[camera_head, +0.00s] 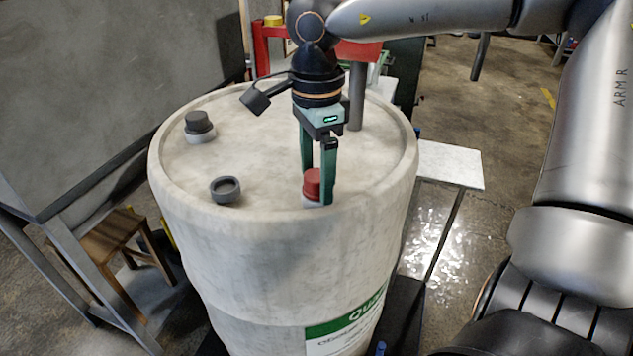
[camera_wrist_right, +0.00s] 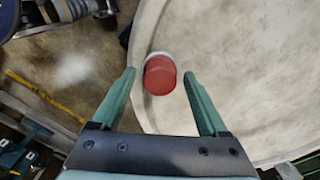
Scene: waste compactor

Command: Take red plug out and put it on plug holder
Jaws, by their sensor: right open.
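The red plug (camera_head: 312,183) sits upright in a pale collar on the top of the white drum, near its front edge. It also shows in the right wrist view (camera_wrist_right: 160,75). My right gripper (camera_head: 317,186) points down over it, open, with one green finger on each side. In the wrist view the plug lies between the fingertips (camera_wrist_right: 159,74), with a gap on both sides. A dark grey open ring (camera_head: 226,190), which may be the plug holder, stands on the drum top to the left. My left gripper is out of view.
The white drum (camera_head: 280,250) has a raised rim. A dark grey plug (camera_head: 199,123) sits at its back left, and a grey post (camera_head: 357,95) rises behind my gripper. A wooden stool (camera_head: 112,235) stands at the left. The drum top between ring and red plug is clear.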

